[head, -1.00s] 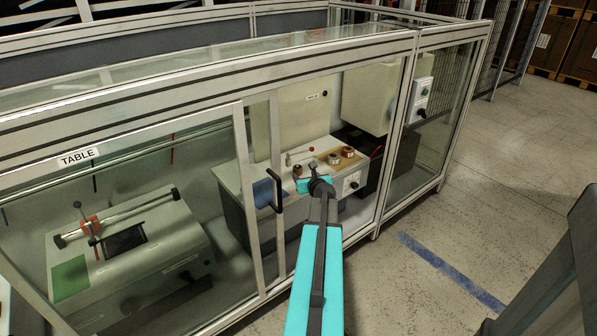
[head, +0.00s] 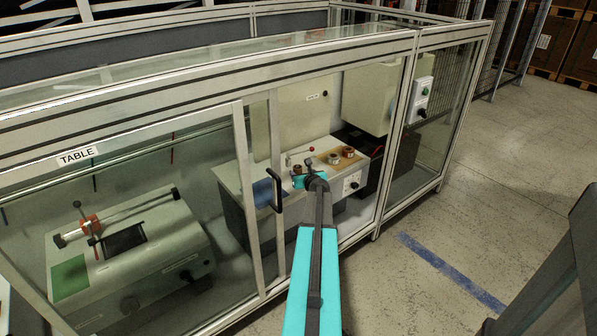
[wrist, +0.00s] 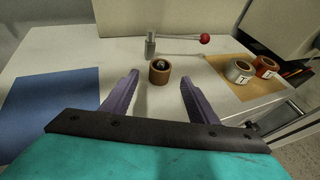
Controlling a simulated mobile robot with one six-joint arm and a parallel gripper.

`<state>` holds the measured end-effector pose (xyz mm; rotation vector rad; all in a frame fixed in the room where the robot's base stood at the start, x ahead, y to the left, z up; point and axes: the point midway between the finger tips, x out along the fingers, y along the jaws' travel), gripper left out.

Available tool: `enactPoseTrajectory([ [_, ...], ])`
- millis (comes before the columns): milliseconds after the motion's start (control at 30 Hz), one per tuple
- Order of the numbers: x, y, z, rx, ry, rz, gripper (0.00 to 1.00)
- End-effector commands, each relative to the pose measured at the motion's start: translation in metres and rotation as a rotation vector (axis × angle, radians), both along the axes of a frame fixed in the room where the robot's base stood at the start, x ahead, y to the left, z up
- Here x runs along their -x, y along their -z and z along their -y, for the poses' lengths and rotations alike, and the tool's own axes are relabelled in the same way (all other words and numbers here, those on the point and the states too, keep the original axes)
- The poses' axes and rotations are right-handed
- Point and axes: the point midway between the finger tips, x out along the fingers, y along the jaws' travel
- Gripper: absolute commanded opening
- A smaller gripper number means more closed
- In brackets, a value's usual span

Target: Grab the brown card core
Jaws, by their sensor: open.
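The brown card core (wrist: 159,72) is a short upright ring on the white worktop, with a dark round thing in its hole. In the wrist view it stands just beyond my gripper (wrist: 158,88), roughly centred between the fingertips. My gripper is open and empty, and its two purple fingers point toward the core without touching it. In the head view my gripper (head: 308,165) is over the front part of the worktop inside the enclosure. The core (head: 297,169) shows there only as a small brown patch beside the gripper, partly hidden.
A post (wrist: 151,44) with a red-knobbed lever (wrist: 204,39) stands behind the core. A silver roll (wrist: 239,70) and a copper-brown roll (wrist: 265,67) sit on a tan mat (wrist: 226,67) to the right. A blue mat (wrist: 50,105) lies left. The enclosure frame (head: 400,130) surrounds the bench.

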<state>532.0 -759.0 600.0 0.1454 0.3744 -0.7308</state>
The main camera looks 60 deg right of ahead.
Motion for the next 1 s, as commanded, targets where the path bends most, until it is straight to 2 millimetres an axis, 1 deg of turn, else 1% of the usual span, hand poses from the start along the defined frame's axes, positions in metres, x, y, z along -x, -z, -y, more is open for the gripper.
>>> enactPoseTrajectory([
  [267, -0.002, 0.002, 0.003, 0.0, 0.0, 0.0, 0.54],
  [700, -0.026, 0.017, 0.028, 0.0, 0.001, 0.0, 0.54],
  [1000, -0.033, 0.021, 0.034, 0.0, 0.002, 0.0, 0.54],
])
